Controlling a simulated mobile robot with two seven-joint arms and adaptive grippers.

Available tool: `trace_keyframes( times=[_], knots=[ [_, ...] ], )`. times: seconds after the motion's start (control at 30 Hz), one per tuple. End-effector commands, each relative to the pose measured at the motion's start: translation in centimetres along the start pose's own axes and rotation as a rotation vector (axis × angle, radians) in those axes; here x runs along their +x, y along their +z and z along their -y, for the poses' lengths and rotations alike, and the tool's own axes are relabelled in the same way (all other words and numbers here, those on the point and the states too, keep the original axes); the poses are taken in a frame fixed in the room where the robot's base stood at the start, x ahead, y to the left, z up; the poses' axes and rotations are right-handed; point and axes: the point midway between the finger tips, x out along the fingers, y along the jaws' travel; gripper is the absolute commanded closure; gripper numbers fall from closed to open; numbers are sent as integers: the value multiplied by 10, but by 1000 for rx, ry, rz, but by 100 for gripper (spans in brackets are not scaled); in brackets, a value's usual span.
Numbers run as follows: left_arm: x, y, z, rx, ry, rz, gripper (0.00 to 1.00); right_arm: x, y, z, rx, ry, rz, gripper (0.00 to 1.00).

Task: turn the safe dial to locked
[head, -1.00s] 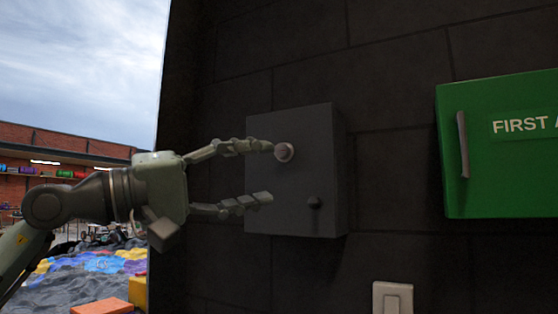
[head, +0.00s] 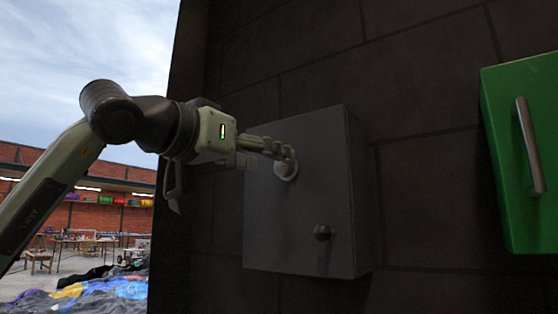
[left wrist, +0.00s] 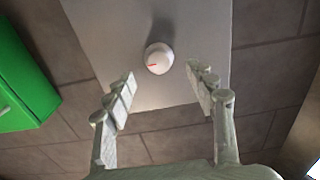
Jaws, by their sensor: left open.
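The grey safe (head: 300,225) is fixed to the dark wall. In the left wrist view the dial (left wrist: 158,58) shows a short red mark, and the safe's face (left wrist: 110,35) fills the upper middle. My left gripper (head: 285,158) is at the dial in the head view, partly covering it. In the left wrist view the open fingers (left wrist: 160,90) are spread to either side, with the dial just beyond the tips and nothing between them. My right gripper is not in view.
A green cabinet (head: 515,190) with a metal handle hangs on the wall right of the safe; it also shows in the left wrist view (left wrist: 22,85). The wall ends left of the safe, opening onto a yard with a brick building (head: 105,225).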

Motion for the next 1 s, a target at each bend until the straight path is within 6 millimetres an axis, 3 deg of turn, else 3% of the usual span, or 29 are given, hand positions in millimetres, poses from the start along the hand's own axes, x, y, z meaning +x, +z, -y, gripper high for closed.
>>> trace_keyframes(
  times=[0.23, 0.57, 1.0],
  knots=[
    [32, 0, -1, -2, 2, 2, 44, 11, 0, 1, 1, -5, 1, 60],
    [38, 1, 0, -1, 2, 2, 44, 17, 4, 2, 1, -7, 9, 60],
    [37, 1, 0, -1, 2, 1, 92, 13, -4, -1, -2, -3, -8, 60]
  ],
)
